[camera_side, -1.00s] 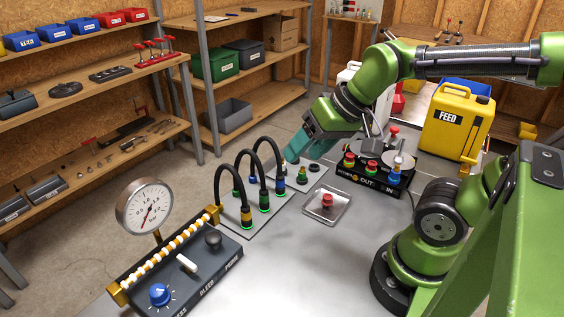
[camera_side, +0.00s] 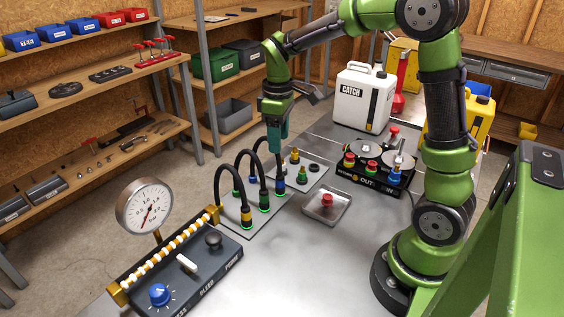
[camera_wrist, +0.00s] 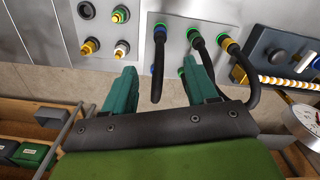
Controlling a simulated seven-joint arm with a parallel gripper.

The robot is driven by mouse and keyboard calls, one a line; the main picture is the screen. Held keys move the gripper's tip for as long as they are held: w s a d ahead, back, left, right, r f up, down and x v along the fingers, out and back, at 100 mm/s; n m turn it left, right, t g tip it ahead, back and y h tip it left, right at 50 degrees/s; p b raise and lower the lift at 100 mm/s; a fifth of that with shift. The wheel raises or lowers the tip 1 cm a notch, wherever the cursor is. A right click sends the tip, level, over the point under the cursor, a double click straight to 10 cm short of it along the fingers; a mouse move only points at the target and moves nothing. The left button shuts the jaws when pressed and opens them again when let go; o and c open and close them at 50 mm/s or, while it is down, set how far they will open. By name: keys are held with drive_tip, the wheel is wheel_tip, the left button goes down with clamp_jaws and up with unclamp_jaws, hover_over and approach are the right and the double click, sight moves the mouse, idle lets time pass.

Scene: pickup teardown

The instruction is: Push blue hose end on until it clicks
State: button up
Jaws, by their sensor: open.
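The blue hose end (camera_side: 280,187) is a blue collar at the foot of a black looped hose, on the grey connector plate in the side view. In the wrist view the blue-collared hose (camera_wrist: 157,72) hangs between my two fingers in the picture. My gripper (camera_side: 276,150) is upright above the blue hose end, with teal fingers apart and empty; its fingers also show in the wrist view (camera_wrist: 162,82). Whether the blue end is fully seated I cannot tell. A green-collared hose end (camera_side: 264,195) and a yellow-collared one (camera_side: 246,218) stand beside it.
Bare fittings (camera_side: 302,176) stand right of the hoses. A tray (camera_side: 343,209) holds a red cap. The gauge panel (camera_side: 193,262) is at front left, and a valve block (camera_side: 372,170) and white CATCH can (camera_side: 362,98) are behind. The front table is clear.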

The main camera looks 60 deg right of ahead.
sight(279, 175)
wheel_tip(279, 175, down, 15)
drive_tip(key=shift+f, duration=0.15)
drive_tip(key=shift+c, duration=0.3)
clamp_jaws()
idle(0.5)
drive_tip(key=shift+r, duration=0.5)
drive_tip(key=shift+r, duration=0.5)
drive_tip(key=shift+r, duration=0.15)
drive_tip(key=shift+r, duration=1.9)
